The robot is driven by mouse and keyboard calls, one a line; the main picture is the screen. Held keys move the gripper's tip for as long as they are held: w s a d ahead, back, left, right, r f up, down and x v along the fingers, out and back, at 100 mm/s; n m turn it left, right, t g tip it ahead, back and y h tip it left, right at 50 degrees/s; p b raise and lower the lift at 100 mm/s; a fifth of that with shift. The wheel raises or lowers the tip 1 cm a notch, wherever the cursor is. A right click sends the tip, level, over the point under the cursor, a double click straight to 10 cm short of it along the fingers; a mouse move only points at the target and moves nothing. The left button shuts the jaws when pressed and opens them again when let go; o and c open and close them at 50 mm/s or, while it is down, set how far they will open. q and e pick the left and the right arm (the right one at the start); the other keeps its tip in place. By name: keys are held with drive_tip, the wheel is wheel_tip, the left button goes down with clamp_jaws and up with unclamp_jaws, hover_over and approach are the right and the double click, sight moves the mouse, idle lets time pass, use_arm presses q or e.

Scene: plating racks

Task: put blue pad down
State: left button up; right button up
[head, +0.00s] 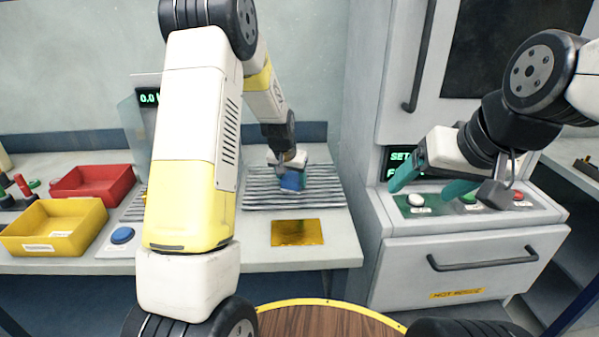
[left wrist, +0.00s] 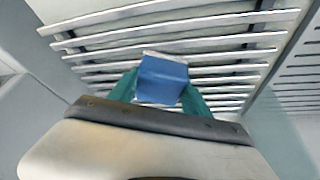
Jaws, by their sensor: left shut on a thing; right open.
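The blue pad (head: 291,181) is at the slatted metal rack (head: 322,197) on the bench, and my left gripper (head: 286,172) is shut on it. In the left wrist view the blue pad (left wrist: 162,79) sits between the two teal fingers (left wrist: 160,92), over the rack's slats (left wrist: 210,60). Whether the pad touches the slats I cannot tell. My right gripper (head: 425,180) is open and empty, in front of the cabinet's button panel at the right.
A gold plate (head: 298,232) lies in front of the rack. A blue button (head: 122,235), a yellow bin (head: 52,228) and a red bin (head: 94,183) are at the left. The cabinet (head: 455,262) stands close to the rack's right. A round wooden top (head: 328,322) is nearest me.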

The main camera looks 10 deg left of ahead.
use_arm(q)
drive_tip(key=shift+f, duration=0.1)
drive_tip(key=o, duration=1.6)
drive_tip(key=shift+c, duration=0.2)
drive_tip(key=shift+r, duration=0.45)
drive_tip(key=s+f+v, duration=0.1)
drive_tip(key=s+v, duration=0.1)
drive_tip(key=v, duration=0.9)
drive_tip(key=s+f+v, duration=0.1)
drive_tip(key=s+v, duration=0.1)
drive_tip(key=v, duration=0.8)
drive_tip(key=s+r, duration=0.2)
drive_tip(key=s, duration=0.8)
drive_tip(key=s+r+n+t+h, duration=0.1)
drive_tip(key=s+r, duration=0.2)
drive_tip(key=s, duration=0.8)
drive_tip(key=shift+s+d+r+n+t, duration=0.2)
drive_tip(key=shift+d+n+t, duration=0.1)
drive_tip(key=shift+d, duration=0.1)
